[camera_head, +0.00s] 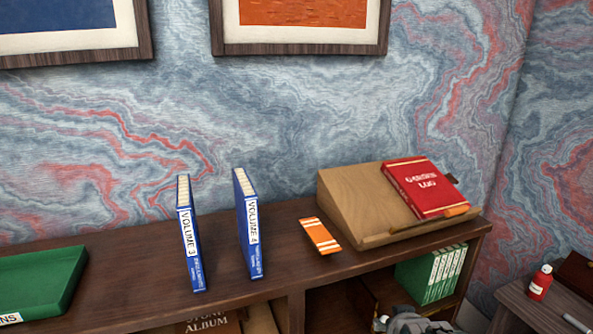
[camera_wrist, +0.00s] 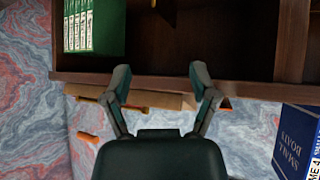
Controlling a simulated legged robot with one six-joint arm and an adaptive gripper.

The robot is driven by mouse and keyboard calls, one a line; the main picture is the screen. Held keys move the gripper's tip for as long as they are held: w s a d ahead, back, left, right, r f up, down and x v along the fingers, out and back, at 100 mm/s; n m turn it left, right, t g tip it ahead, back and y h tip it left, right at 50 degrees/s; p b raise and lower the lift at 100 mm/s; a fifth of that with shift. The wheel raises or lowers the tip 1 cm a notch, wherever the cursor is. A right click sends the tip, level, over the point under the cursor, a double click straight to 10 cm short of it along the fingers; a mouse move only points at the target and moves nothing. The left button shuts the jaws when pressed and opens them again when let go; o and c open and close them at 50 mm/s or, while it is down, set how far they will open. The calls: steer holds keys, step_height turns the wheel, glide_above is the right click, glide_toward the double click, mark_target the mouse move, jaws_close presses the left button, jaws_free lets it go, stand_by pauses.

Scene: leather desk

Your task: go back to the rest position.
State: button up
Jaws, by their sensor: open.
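My gripper (camera_wrist: 160,78) is open and empty in the wrist view, its two fingers spread apart in front of the shelf. In the head view only a grey part of my gripper (camera_head: 410,324) shows at the bottom edge, below the shelf top and in front of the lower compartment. Its fingertips cannot be made out there. Nothing is seen between the fingers.
The wooden shelf (camera_head: 110,292) bears a green tray (camera_head: 40,280), blue volumes 3 (camera_head: 190,240) and 4 (camera_head: 250,230), an orange striped card (camera_head: 321,236), and a sloped stand (camera_head: 350,200) with a red book (camera_head: 425,186). Green books (camera_head: 430,275) stand below. A red bottle (camera_head: 540,283) is right.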

steer(key=s+a+r+g, duration=0.2)
steer(key=s+r, duration=0.1)
steer(key=s, duration=0.5)
steer(key=s+a+r+g, duration=0.1)
steer(key=s+r, duration=0.3)
steer(key=s, duration=0.5)
steer(key=shift+a+r+g+y, duration=0.25)
steer(key=shift+a+g+y, duration=0.15)
steer(key=shift+g, duration=0.3)
